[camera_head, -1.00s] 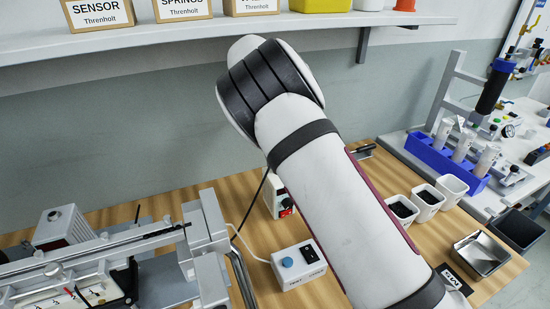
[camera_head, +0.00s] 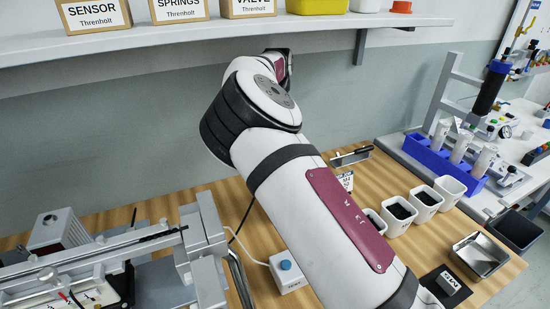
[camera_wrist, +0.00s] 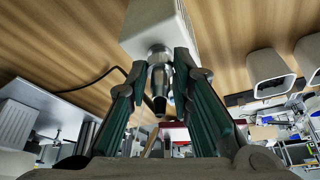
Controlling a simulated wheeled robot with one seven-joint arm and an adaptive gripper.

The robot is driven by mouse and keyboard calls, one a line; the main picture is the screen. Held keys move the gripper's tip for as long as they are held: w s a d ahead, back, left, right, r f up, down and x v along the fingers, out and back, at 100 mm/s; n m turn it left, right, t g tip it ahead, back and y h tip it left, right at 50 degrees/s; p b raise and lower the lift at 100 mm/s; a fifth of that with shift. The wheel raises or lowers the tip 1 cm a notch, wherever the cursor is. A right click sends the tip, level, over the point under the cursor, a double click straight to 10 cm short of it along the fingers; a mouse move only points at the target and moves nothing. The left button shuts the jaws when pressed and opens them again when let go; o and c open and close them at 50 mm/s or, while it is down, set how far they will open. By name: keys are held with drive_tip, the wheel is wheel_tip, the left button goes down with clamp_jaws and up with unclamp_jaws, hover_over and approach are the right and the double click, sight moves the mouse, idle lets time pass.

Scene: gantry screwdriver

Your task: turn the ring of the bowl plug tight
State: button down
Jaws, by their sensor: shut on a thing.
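In the wrist view, my gripper (camera_wrist: 160,68) has its two dark green fingers closed from both sides around a plug. The plug has a silvery metal ring (camera_wrist: 159,54) against the face of a pale box (camera_wrist: 158,20). Its dark tapered body (camera_wrist: 160,84) points back between the fingers toward the palm. The fingertips reach the ring's height, close to the box face. I cannot tell how far the ring is turned. In the head view, my arm hides the gripper, the plug and the box.
A box with a blue button (camera_head: 287,271) stands on the wooden bench left of my arm. Several white bins (camera_head: 398,211) stand right of it, with a metal tray (camera_head: 480,254). A gantry rail (camera_head: 100,258) is at the left. A shelf (camera_head: 200,32) runs above.

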drive_tip(key=shift+f, duration=0.1)
drive_tip(key=c, duration=1.4)
unclamp_jaws()
